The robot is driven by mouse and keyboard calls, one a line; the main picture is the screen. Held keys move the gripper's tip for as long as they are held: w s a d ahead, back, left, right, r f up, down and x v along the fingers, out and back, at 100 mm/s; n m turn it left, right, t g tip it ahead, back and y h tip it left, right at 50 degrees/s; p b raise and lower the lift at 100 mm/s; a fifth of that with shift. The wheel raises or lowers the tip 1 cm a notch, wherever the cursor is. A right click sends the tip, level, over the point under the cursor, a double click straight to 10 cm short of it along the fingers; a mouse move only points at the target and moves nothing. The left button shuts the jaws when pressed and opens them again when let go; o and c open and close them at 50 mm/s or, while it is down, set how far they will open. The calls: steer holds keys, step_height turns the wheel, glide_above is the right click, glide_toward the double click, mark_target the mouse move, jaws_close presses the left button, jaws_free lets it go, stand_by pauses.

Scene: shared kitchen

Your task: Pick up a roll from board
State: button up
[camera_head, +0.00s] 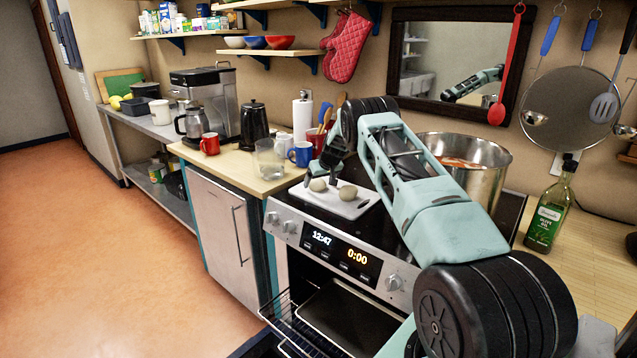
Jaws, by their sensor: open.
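Two pale round rolls, a left one (318,185) and a right one (348,193), rest on a white cutting board (343,209). The board lies on the front left of the dark stovetop. My gripper (322,180) is open. It points down at the left roll, with its fingers at or just behind it in the picture. I cannot tell whether a finger touches the roll. The right roll stands clear of the fingers. My arm crosses from the lower right and hides part of the stovetop.
A large steel pot (487,190) stands on the stovetop behind my arm. A clear glass container (270,160), a blue mug (301,154) and a red mug (210,144) stand on the counter at left. An olive oil bottle (548,215) stands at right. The oven door (345,315) is open below.

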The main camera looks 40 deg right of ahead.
steer(key=shift+w+f, duration=0.1)
steer(key=shift+f, duration=0.05)
steer(key=c, duration=1.1)
steer(key=shift+o, duration=0.2)
